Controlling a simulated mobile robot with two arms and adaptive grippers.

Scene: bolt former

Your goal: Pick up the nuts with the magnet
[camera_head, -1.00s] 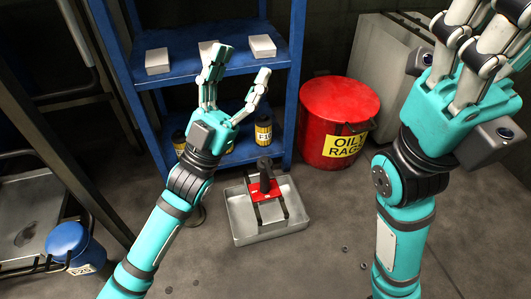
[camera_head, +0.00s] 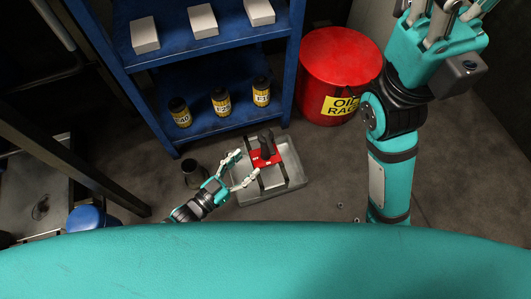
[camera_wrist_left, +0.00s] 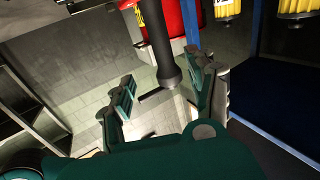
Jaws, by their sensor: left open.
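The magnet is a red plate (camera_head: 262,160) with an upright black handle (camera_head: 266,143), resting on black bars across a grey metal tray (camera_head: 283,183) on the floor. My left gripper (camera_head: 247,165) is open at the magnet's left side. In the left wrist view the black handle (camera_wrist_left: 163,55) stands beyond and between the spread fingers (camera_wrist_left: 165,98); whether any finger touches it I cannot tell. A few tiny nuts (camera_head: 340,205) seem to lie on the floor right of the tray. My right gripper (camera_head: 440,25) is raised at upper right, its fingertips cut off by the frame.
A blue shelf (camera_head: 215,45) with white boxes and labelled jars stands behind the tray. A red oily-rags bin (camera_head: 340,70) is behind right. A dark cup (camera_head: 194,174) stands close to my left arm. A blue container (camera_head: 90,218) is at left. Floor right of the tray is mostly clear.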

